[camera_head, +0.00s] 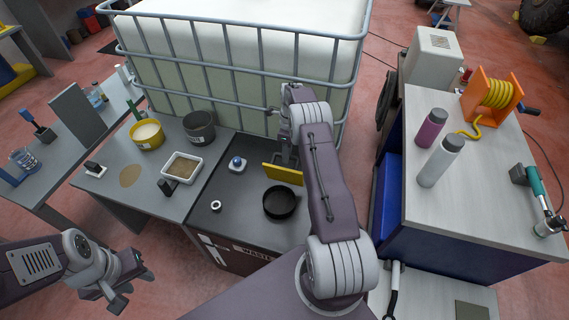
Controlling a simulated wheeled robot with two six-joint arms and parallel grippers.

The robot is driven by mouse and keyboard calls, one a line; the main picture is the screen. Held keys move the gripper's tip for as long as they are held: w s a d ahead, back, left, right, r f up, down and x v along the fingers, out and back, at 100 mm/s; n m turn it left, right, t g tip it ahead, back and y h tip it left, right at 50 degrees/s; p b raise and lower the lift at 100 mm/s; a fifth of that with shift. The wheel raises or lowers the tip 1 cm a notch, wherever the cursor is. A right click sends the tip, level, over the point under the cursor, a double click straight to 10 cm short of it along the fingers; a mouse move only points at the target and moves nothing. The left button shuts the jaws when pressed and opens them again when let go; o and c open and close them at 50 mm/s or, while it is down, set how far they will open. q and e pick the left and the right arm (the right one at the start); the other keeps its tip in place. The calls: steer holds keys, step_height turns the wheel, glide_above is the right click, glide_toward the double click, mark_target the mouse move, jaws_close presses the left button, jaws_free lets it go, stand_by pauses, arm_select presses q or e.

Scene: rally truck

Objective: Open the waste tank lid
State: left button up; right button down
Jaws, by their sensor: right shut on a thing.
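The waste tank is a dark cabinet (240,255) marked "WASTE" on its front, with a dark top in the middle of the camera_head view. A round black opening or ring (280,203) is on its top. A yellow plate (281,175), which looks like the lid, stands tilted up just behind the ring. My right gripper (286,160) is at the plate's upper edge and shut on it; my arm partly hides the contact. My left gripper (134,291) is low at the left, its fingers apart, empty and away from the tank.
A big caged white container (240,85) stands right behind the tank. A small blue-topped button (237,163) and a white ring (216,205) are on the tank top. A tray (183,167) and two pots sit left. A bench with bottles (432,128) is right.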

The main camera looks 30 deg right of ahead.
steer(key=shift+w+d+f, duration=0.2)
steer(key=shift+d+f, duration=0.1)
stand_by(0.4)
steer(key=c, duration=1.6)
jaws_free()
steer(key=shift+o, duration=1.2)
steer(key=shift+w+d, duration=0.1)
steer(key=shift+w, duration=0.05)
